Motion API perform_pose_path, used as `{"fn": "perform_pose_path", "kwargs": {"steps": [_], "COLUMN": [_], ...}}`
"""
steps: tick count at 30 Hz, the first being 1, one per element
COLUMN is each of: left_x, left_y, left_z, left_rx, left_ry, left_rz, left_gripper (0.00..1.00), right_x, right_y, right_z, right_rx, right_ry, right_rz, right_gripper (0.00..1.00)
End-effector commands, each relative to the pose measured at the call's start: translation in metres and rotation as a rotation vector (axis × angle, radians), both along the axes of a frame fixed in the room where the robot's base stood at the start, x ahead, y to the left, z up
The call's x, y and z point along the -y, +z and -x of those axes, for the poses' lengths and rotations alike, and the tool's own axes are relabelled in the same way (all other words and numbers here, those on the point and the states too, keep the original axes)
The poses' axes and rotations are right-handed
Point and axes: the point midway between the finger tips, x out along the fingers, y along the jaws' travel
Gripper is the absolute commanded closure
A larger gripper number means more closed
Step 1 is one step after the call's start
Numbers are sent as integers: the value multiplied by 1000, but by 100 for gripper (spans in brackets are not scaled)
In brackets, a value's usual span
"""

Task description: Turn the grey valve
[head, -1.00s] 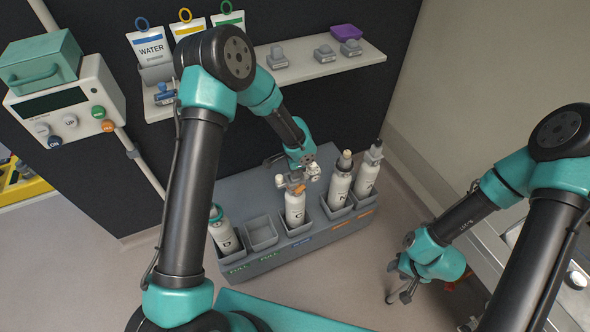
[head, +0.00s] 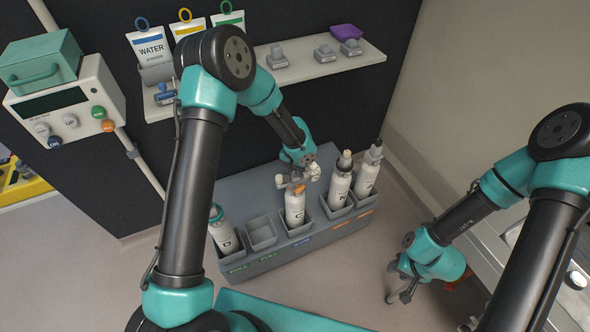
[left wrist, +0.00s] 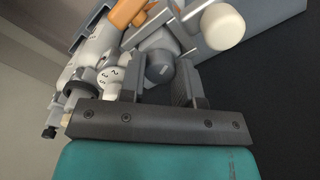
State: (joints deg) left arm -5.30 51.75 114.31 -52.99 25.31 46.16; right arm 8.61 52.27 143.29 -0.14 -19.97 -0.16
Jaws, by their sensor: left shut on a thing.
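The grey valve (left wrist: 160,66) is a dark grey round knob between my left gripper's fingers in the left wrist view. My left gripper (left wrist: 163,85) is shut on it. In the head view my left gripper (head: 297,179) is at the top of the middle white bottle (head: 295,208), which stands upright in the grey rack (head: 240,190). An orange part shows at the bottle's top; the valve is mostly hidden there by the gripper. My right gripper (head: 400,293) hangs low at the right, away from the rack, with its fingers apart and nothing between them.
Two white bottles (head: 339,188) stand close to the right of the middle one. An empty holder (head: 262,233) and another bottle (head: 222,232) are to its left. A shelf (head: 300,67) with small grey items is behind. Floor at front right is clear.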

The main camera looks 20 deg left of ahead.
Motion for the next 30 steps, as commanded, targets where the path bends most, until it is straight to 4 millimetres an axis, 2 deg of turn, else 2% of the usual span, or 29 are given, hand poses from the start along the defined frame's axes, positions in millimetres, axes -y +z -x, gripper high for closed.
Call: {"fn": "perform_pose_path", "kwargs": {"steps": [8, 20, 21, 28, 30], "left_x": [0, 0, 0, 0, 0], "left_y": [0, 0, 0, 0, 0], "left_z": [0, 0, 0, 0, 0], "left_rx": [1, 1, 1, 1, 1], "left_ry": [84, 93, 92, 92, 92], "left_rz": [0, 0, 0, 0, 0], "left_gripper": [93, 93, 68, 46, 44], "right_x": [0, 0, 0, 0, 0], "right_y": [0, 0, 0, 0, 0], "right_z": [0, 0, 0, 0, 0], "right_rx": [0, 0, 0, 0, 0], "right_ry": [0, 0, 0, 0, 0], "right_rz": [0, 0, 0, 0, 0], "right_gripper": [61, 61, 61, 61, 61]}}
